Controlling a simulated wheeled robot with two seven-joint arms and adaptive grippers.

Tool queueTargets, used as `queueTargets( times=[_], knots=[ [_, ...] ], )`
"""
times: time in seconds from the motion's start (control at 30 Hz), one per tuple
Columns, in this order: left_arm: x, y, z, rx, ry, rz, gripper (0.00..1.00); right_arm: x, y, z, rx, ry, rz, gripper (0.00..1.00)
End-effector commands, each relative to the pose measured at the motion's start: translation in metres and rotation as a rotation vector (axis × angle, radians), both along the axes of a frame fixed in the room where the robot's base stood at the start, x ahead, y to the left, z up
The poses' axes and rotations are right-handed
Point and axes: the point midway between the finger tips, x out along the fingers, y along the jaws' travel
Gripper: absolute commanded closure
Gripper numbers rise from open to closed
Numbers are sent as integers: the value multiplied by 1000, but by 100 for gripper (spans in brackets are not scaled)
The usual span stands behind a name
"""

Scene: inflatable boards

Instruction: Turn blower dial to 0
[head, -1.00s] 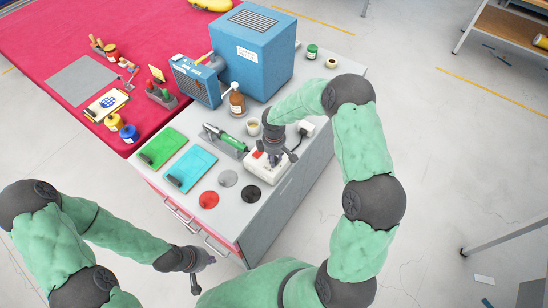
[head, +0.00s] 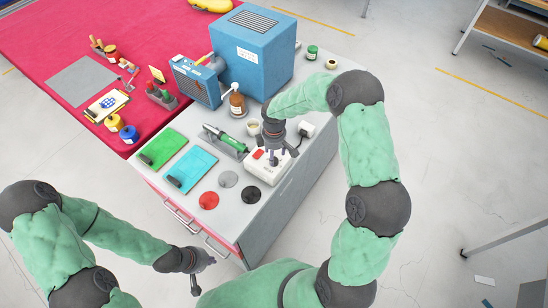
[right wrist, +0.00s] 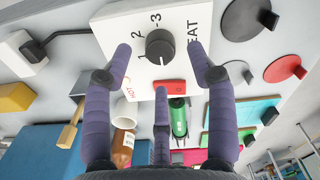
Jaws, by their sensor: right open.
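The white control box (head: 257,174) sits on the grey cabinet top, marked "HEAT", with a red switch (head: 258,154). In the right wrist view its black round dial (right wrist: 160,46) is ringed by the numbers 1, 2 and 3; its exact setting is hard to read. The red switch also shows there (right wrist: 170,87). My right gripper (head: 277,157) is open over the box, pointing down. In the wrist view its fingers (right wrist: 160,66) stand on both sides of the dial, apparently not touching it. My left gripper (head: 199,264) hangs low by the cabinet's front; its jaws are unclear.
A green-handled tool (head: 232,142) in its stand, a cup (head: 253,127) and a brown bottle (head: 237,104) stand close by the box. Red (head: 208,200), grey and black discs lie in front. A blue cabinet-like unit (head: 251,52) stands behind.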

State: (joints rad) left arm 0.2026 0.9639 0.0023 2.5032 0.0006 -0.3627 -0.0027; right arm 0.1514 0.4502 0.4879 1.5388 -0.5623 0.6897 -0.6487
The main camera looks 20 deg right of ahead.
Motion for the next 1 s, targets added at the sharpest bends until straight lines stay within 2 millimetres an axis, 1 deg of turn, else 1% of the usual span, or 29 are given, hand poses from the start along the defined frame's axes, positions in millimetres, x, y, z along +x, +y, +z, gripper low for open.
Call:
queueTargets(
  times=[0.03, 0.2, 0.3, 0.4, 0.6, 1.0],
  knots=[
    [0, 0, 0, 0, 0, 0, 100, 1, 0, 13, 0, -5, -1, 42],
    [0, 0, 0, 0, 0, 0, 100, 1, 0, 46, 0, -4, -1, 42],
    [0, 0, 0, 0, 0, 0, 100, 1, 0, 62, 0, -4, 0, 42],
    [0, 0, 0, 0, 0, 0, 100, 1, 0, 73, 0, -3, 0, 42],
    [0, 0, 0, 0, 0, 0, 100, 1, 0, 84, 0, -1, 0, 42],
    [0, 0, 0, 0, 0, 0, 100, 0, 0, 84, 0, -1, 0, 42]
  ],
)
